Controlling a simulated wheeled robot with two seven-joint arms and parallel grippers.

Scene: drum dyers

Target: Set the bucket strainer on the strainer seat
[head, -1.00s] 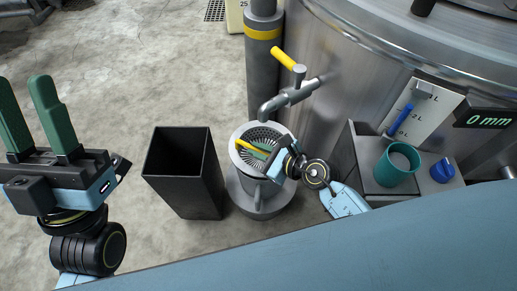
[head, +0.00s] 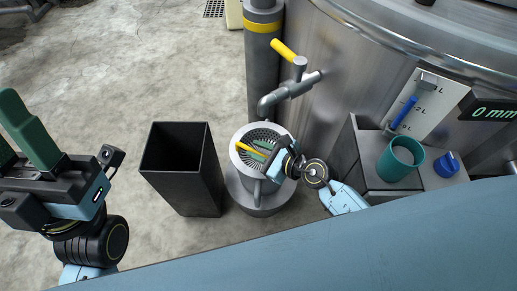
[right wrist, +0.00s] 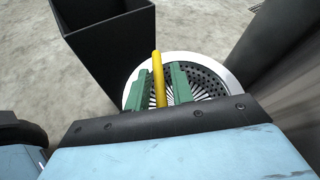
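The bucket strainer (head: 263,134), a round perforated metal basket with a yellow handle (head: 248,149), sits level within a pale round rim (head: 238,160) on a grey cylinder below the tap. Whether it is fully down on the seat I cannot tell. My right gripper (head: 260,150) is over the strainer, its green fingers on either side of the handle. In the right wrist view the yellow handle (right wrist: 158,78) stands between the fingers (right wrist: 160,88), with narrow gaps showing beside it, so the gripper looks open. My left gripper (head: 18,145) is open and empty at the far left.
A black open bin (head: 195,185) stands just left of the cylinder. The tap (head: 290,90) with a yellow lever hangs above the strainer, near a grey pipe (head: 264,70). The big steel drum (head: 350,80) and a teal cup (head: 395,165) are to the right. Floor at left is clear.

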